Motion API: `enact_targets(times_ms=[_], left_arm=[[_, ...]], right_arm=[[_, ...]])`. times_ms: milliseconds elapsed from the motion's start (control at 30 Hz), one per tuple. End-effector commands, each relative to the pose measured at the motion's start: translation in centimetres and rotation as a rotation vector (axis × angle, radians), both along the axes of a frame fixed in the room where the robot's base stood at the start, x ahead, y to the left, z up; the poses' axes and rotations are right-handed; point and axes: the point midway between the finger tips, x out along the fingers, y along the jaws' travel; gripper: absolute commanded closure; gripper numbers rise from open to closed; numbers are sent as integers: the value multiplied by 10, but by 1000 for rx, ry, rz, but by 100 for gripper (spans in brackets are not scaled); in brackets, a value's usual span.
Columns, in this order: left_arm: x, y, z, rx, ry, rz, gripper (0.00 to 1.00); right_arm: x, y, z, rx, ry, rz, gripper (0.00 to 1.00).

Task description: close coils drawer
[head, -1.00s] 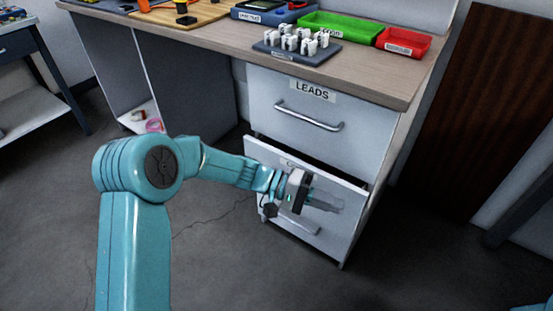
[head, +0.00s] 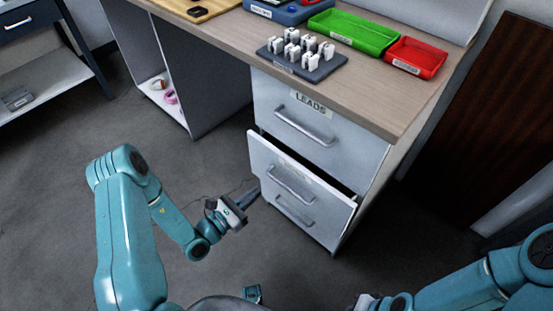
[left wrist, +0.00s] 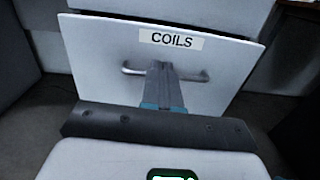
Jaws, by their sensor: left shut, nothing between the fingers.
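The coils drawer (head: 270,158) is the white drawer below the LEADS drawer (head: 300,118). It stands partly open, with a dark gap showing above its front. Its front, COILS label and bar handle face me in the left wrist view (left wrist: 225,58). My left gripper (head: 252,192) is shut and empty, just in front of the drawer's lower left part. In the left wrist view the closed fingers (left wrist: 160,68) overlap the middle of the handle; I cannot tell whether they touch. My right arm enters at lower right; its gripper's fingers are cut off by the bottom edge.
On the worktop (head: 370,100) are a green bin (head: 355,33), a red bin (head: 416,58) and a dark rack (head: 305,66) of white pieces. A dark panel (head: 500,120) stands at right. Floor at left is open.

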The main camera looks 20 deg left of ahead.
Motion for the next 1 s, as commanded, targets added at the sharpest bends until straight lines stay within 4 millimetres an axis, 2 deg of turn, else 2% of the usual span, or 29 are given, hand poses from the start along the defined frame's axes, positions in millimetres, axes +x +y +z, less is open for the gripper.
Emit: enact_targets(times_ms=[33, 133, 267, 367, 800, 1000], left_arm=[[-6, 6, 1, -9, 18, 19, 100], [-13, 15, -2, -17, 35, 44, 100], [-11, 18, -4, -15, 38, 55, 100], [2, 12, -5, -14, 36, 52, 100], [89, -20, -5, -12, 34, 54, 100], [112, -28, -4, -14, 36, 56, 100]], right_arm=[[-1, 0, 9, 0, 2, 2, 100], [-1, 1, 13, 0, 2, 3, 100], [-1, 1, 12, 0, 2, 3, 100], [-1, 1, 10, 0, 2, 3, 100], [-1, 1, -4, 0, 2, 3, 100], [-1, 1, -7, 0, 1, 3, 100]])
